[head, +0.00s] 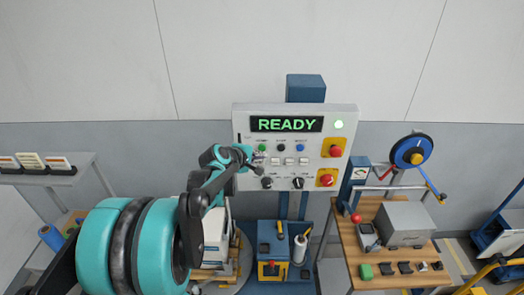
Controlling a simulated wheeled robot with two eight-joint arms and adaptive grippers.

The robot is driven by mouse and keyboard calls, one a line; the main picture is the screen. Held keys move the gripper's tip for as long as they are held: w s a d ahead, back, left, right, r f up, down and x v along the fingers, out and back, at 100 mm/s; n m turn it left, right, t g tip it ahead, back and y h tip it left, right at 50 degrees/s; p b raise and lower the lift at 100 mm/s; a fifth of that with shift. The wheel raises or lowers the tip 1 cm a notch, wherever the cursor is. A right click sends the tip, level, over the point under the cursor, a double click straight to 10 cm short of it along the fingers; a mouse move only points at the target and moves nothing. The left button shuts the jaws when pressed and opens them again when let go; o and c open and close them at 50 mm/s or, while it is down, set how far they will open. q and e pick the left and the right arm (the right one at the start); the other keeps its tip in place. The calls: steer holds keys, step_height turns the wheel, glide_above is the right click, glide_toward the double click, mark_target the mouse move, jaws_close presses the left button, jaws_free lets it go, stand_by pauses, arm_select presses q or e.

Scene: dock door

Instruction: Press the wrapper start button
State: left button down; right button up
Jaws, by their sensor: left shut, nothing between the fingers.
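The white control panel (346,112) faces me on a blue post. A row of small buttons lies below the display: a green button (262,147), a black button (281,147) and a blue button (300,147). Their labels are too small to read. My left gripper (256,161) is shut and empty at the panel's left side, just below and left of the green button. I cannot tell whether it touches the panel. My right gripper is out of view.
Two red buttons on yellow plates, an upper one (335,149) and a lower one (326,178), sit on the panel's right. Black knobs (298,183) are below. A wooden bench (385,283) with a grey box (405,222) stands right. A shelf (75,175) stands left.

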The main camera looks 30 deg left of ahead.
arm_select(q)
steer(key=shift+w+a, duration=0.3)
steer(key=shift+w, duration=0.2)
stand_by(1.2)
steer(key=shift+w+a, duration=0.2)
steer(key=shift+w, duration=0.15)
steer(key=shift+w+a+b, duration=0.25)
steer(key=shift+w+b, duration=0.05)
steer(key=shift+w, duration=0.1)
stand_by(0.7)
steer(key=shift+s+d, duration=0.1)
steer(key=shift+s, duration=0.05)
steer(key=shift+s+d, duration=0.4)
steer(key=shift+s, duration=0.25)
